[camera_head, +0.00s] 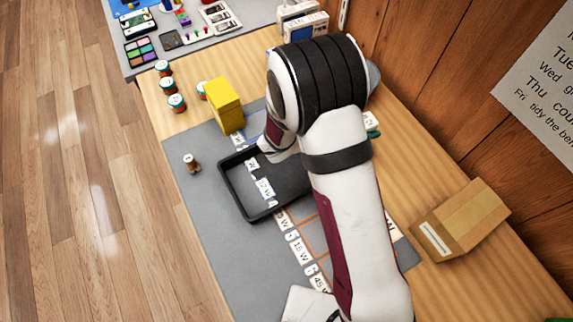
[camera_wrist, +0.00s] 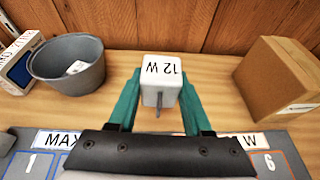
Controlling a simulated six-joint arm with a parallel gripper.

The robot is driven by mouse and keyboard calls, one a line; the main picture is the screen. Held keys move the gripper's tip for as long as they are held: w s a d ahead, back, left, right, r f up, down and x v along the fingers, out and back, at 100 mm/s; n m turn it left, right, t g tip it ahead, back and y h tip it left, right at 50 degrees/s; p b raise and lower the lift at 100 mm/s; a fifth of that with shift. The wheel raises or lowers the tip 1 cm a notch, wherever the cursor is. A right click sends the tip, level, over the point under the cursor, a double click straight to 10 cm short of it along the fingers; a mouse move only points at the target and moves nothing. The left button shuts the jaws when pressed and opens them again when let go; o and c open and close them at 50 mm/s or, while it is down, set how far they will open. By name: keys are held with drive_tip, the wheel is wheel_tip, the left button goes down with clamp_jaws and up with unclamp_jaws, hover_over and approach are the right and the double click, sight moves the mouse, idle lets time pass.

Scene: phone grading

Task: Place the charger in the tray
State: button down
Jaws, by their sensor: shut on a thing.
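My gripper (camera_wrist: 160,90) has teal fingers and is shut on a white charger (camera_wrist: 161,72) labelled "12 W", with a dark prong showing below it in the wrist view. In the head view my arm hides most of the gripper; a teal bit and part of a white block (camera_head: 370,119) show past the arm's right side. The black tray (camera_head: 233,192) lies on the grey mat, left of my arm, which covers its right part. White labelled pieces, one reading "12 W" (camera_head: 265,188), show within the tray's outline; I cannot tell whether they are loose.
A yellow box (camera_head: 225,105) stands behind the tray, with several small jars (camera_head: 177,103) to its left. A small brown-and-white item (camera_head: 191,163) is on the mat. A cardboard box (camera_head: 460,220) sits at the right. A grey bin (camera_wrist: 68,68) stands left of the charger by the wall.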

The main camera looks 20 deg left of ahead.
drive_tip(key=s+a, duration=0.9)
drive_tip(key=a, duration=0.2)
hover_over(257, 173)
drive_tip(key=shift+n+y, duration=0.3)
wheel_tip(257, 173, down, 7)
drive_tip(key=shift+d+f, duration=0.1)
drive_tip(key=shift+f, duration=2)
drive_tip(key=shift+f, duration=0.15)
drive_tip(key=c, duration=0.6)
unclamp_jaws()
